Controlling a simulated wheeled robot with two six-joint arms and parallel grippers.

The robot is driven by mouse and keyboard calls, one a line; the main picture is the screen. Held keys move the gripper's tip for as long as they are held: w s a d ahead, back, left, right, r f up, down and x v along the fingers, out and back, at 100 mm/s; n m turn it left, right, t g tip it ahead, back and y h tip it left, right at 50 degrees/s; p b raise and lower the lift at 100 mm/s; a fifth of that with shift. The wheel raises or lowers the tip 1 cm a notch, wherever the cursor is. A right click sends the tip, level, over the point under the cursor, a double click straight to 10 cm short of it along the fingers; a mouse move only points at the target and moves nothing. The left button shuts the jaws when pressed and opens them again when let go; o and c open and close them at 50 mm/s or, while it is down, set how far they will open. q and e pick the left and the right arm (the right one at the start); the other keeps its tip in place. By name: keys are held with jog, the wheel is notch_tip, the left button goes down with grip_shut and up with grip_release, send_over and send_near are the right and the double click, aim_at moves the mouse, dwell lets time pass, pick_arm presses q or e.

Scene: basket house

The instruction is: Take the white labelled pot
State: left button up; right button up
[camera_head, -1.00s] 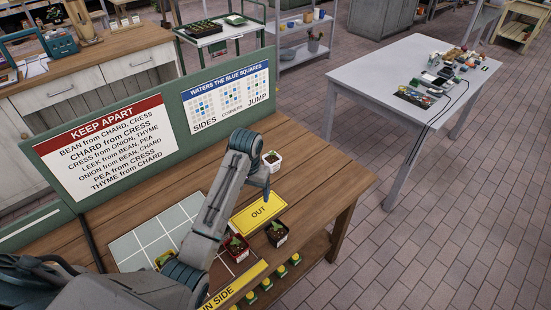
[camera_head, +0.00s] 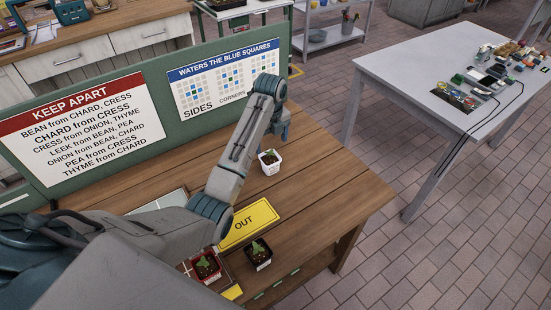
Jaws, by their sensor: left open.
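The white pot (camera_head: 270,166) holds a small green seedling and stands upright on the wooden bench (camera_head: 325,175), just behind the yellow OUT sign. Its label is too small to read. My left arm reaches over the bench from the left. My left gripper (camera_head: 283,130) points down behind and above the white pot. It is open and appears apart from the pot; its fingertips are partly hidden by the wrist. My right gripper is out of view.
The yellow OUT sign (camera_head: 249,224) lies in front of the pot. A dark pot (camera_head: 258,256) and a red pot (camera_head: 206,268) with seedlings stand nearer. A green board (camera_head: 150,101) with posters rises behind my arm. The bench right of the white pot is clear.

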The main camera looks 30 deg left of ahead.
aim_at(270, 157)
pick_arm(q)
jog(key=shift+w+f, duration=0.15)
jog(key=shift+f+m, duration=0.3)
jog(key=shift+f, duration=0.05)
jog(key=f, duration=0.1)
jog(key=f+p, duration=0.1)
jog(key=f, duration=0.1)
jog(key=shift+s+a+f, duration=0.1)
jog(key=shift+s+f, duration=0.05)
jog(key=shift+s, duration=0.15)
jog(key=shift+f, duration=0.4)
notch_tip(270, 157, down, 4)
jog(key=p, duration=0.2)
jog(key=shift+a+f+p, duration=0.1)
jog(key=shift+p, duration=0.2)
jog(key=shift+f, duration=0.6)
jog(key=c, duration=1.3)
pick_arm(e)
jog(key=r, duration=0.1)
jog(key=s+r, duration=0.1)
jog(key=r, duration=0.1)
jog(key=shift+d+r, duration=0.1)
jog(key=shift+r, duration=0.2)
